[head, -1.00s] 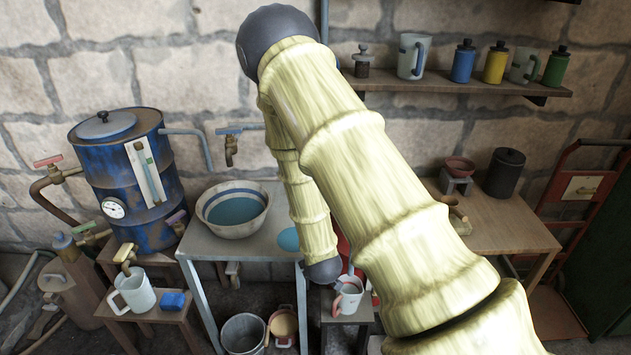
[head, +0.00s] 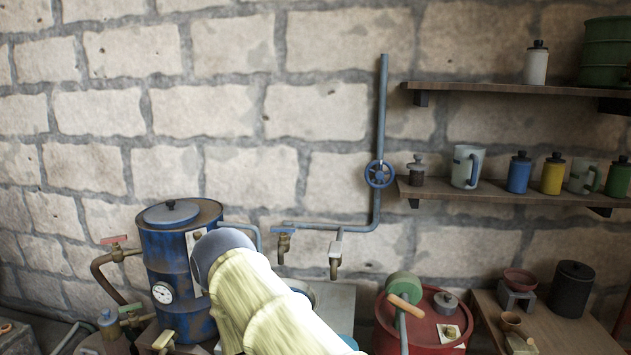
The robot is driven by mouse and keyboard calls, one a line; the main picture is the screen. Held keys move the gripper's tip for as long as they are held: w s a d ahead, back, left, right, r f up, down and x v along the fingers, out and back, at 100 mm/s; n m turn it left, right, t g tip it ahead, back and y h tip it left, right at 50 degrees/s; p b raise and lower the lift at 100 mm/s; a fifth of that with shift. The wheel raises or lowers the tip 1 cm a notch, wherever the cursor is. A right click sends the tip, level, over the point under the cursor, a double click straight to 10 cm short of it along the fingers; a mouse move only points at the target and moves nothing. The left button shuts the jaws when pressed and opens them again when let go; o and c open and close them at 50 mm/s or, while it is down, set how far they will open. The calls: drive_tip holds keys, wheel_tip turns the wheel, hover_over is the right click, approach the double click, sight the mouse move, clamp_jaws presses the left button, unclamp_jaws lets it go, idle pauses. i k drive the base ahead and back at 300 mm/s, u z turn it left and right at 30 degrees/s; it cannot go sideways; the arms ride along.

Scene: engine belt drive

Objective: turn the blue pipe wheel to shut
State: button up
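The blue pipe wheel (head: 379,174) is a small spoked handwheel in the head view. It sits on a blue-grey pipe (head: 382,105) that runs down the stone wall, just left of the lower shelf. Below the wheel the pipe bends left towards two taps. My pale yellow arm rises from the bottom of the picture, below and left of the wheel and apart from it. My gripper is not in view. I cannot tell from the picture whether the wheel is open or shut.
The lower shelf (head: 500,190) holds a small jar (head: 416,171), mugs and bottles right of the wheel. Two brass taps (head: 283,247) (head: 335,262) hang below left. A blue barrel (head: 177,265) stands left, a red drum (head: 420,325) below. The wall left of the wheel is bare.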

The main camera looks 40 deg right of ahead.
sight(380, 174)
drive_tip(key=u, duration=1.8)
drive_tip(key=k, duration=1.3)
drive_tip(key=z, duration=2.25)
